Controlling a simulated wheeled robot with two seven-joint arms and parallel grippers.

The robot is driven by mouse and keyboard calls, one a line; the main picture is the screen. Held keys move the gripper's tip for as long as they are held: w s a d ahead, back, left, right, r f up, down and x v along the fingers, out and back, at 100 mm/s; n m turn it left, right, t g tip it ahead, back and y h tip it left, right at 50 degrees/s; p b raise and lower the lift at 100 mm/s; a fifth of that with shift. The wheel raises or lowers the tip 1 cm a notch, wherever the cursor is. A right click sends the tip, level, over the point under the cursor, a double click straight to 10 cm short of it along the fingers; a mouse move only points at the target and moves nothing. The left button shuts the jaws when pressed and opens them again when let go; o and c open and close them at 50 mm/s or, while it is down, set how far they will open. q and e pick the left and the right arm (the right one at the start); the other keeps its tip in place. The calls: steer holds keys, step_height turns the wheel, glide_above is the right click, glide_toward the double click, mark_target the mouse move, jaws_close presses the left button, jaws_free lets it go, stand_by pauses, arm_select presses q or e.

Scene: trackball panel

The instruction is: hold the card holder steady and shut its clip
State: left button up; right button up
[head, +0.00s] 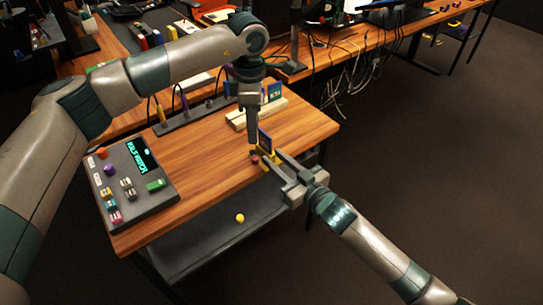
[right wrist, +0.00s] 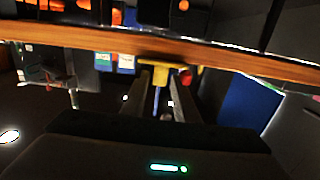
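The card holder (head: 270,158) is a small yellow piece at the table's right front edge, with a blue card (head: 265,138) upright in it. A small red part (head: 254,160) shows beside it. My left gripper (head: 252,146) points straight down at the holder's left side; its finger gap is hidden. My right gripper (head: 272,162) reaches in from the lower right, fingers apart at the holder. In the right wrist view, a yellow T-shaped part (right wrist: 161,68) of the holder is at the tips of the open fingers. Contact is unclear, and the clip's state is too small to tell.
A dark control panel (head: 133,183) with coloured knobs stands at the table's left. A cream rack (head: 258,114) with cards is behind the holder. A yellow ball (head: 240,218) lies on the grey shelf (head: 215,238) below. The wooden tabletop (head: 205,160) between panel and holder is clear.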

mark_target(261, 152)
steer(key=shift+x, duration=1.2)
